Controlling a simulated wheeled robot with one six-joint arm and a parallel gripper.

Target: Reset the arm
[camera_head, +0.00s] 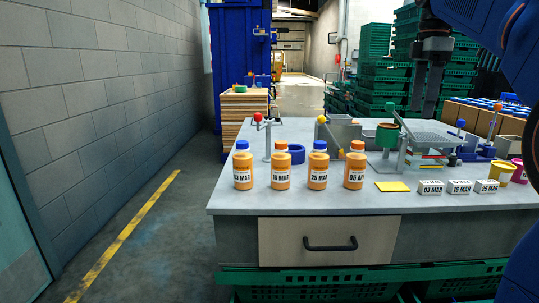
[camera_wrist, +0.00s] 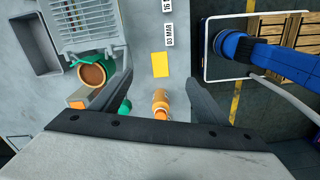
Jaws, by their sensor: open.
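My gripper (camera_head: 426,108) hangs above the right half of the grey table (camera_head: 236,199) in the head view, fingers pointing down and nothing between them. In the wrist view my gripper (camera_wrist: 162,82) has its two fingers spread wide. An orange bottle (camera_wrist: 160,102) shows between and below them, with the yellow card (camera_wrist: 160,64) ahead.
Date blocks (camera_head: 430,187) lie right of the yellow card (camera_head: 393,186). Yellow and magenta tubs (camera_head: 501,171) stand at the right. The front left tabletop is clear.

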